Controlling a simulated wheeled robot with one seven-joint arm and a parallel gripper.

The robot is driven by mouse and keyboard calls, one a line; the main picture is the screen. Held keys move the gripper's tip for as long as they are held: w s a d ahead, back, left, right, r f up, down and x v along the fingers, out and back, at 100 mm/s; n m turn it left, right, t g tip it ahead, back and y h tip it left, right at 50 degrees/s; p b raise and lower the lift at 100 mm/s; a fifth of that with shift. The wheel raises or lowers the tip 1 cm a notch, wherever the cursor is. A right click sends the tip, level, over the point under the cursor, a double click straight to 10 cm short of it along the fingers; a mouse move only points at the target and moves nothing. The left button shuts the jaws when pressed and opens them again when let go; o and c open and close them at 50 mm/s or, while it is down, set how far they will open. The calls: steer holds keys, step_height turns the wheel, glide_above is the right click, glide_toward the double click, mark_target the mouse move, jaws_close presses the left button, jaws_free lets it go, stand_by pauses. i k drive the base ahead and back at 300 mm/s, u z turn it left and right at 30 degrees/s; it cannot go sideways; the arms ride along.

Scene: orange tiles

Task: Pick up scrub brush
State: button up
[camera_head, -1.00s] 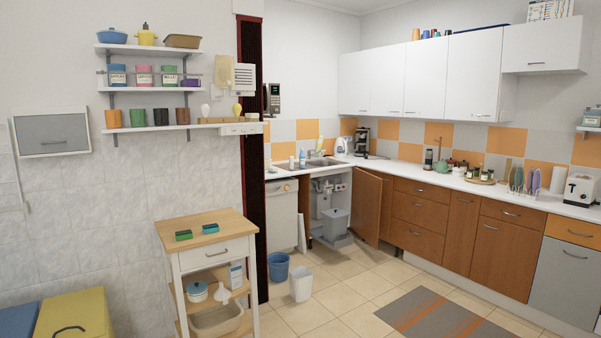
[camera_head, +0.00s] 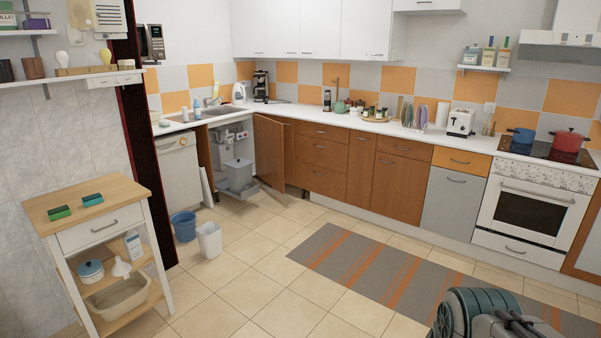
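I cannot make out a scrub brush for certain. A small wooden cart (camera_head: 128,190) stands at the left. On its top lie two small blocks, a green and dark one (camera_head: 59,212) and a teal and dark one (camera_head: 92,200); they look like sponges. On its middle shelf are a lidded white and blue pot (camera_head: 91,270), a white cone-shaped thing (camera_head: 121,267) and a white box (camera_head: 133,244). Small bottles (camera_head: 197,108) stand by the sink (camera_head: 206,112), too small to tell more. My gripper is not in view.
A blue bucket (camera_head: 184,226) and a white bin (camera_head: 209,240) stand on the floor right of the cart. A cabinet door (camera_head: 272,152) under the sink hangs open. Tiled floor (camera_head: 245,285) before them is clear. A striped rug (camera_head: 365,262) lies at the right.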

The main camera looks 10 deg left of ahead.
mark_target(164, 123)
steer(key=u, duration=0.05)
steer(key=i, duration=3.6)
steer(key=u, duration=0.5)
steer(key=i, duration=2)
steer(key=u, duration=0.85)
steer(key=i, duration=1.6)
steer(key=u, duration=0.75)
steer(key=i, duration=0.9)
steer(key=u, duration=0.2)
